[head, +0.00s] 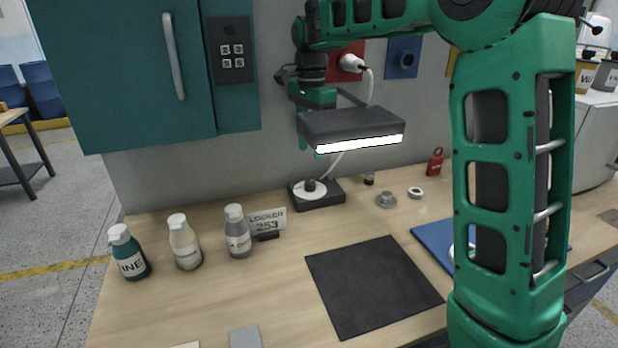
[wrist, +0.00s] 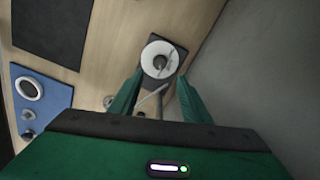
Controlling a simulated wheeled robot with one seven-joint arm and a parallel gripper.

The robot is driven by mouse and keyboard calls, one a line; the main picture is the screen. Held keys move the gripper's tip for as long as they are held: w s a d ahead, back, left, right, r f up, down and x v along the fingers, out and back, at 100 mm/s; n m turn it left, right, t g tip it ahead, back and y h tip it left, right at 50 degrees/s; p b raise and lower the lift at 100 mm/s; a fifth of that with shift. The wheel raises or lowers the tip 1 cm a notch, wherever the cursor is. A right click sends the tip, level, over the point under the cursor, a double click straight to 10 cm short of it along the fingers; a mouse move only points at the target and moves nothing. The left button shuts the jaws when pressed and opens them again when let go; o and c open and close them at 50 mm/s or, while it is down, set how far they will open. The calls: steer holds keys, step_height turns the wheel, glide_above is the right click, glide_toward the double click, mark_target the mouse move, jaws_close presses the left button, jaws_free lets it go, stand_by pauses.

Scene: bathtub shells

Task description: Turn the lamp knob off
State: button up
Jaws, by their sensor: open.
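The desk lamp has a dark, flat head (head: 350,124) whose front strip glows white, so it is lit. Its black base (head: 325,201) stands on the bench near the wall. A white dial with a dark knob (head: 310,185) is on the base, and the knob also shows in the wrist view (wrist: 159,62). My gripper (head: 312,149) is above the base, partly hidden behind the lamp head. In the wrist view my gripper (wrist: 161,76) is open and empty, its fingers spread on either side of the dial's line, with the knob beyond the tips. Contact is not visible.
Three bottles (head: 185,242) and a locker sign (head: 267,222) stand left of the lamp. A black mat (head: 372,285) lies in front, and a blue mat (head: 436,247) to the right. A white plug (head: 352,63) and cable are on the wall behind the lamp.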

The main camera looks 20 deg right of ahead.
mark_target(310, 181)
step_height(310, 181, down, 10)
steer(key=shift+r, duration=0.1)
stand_by(0.4)
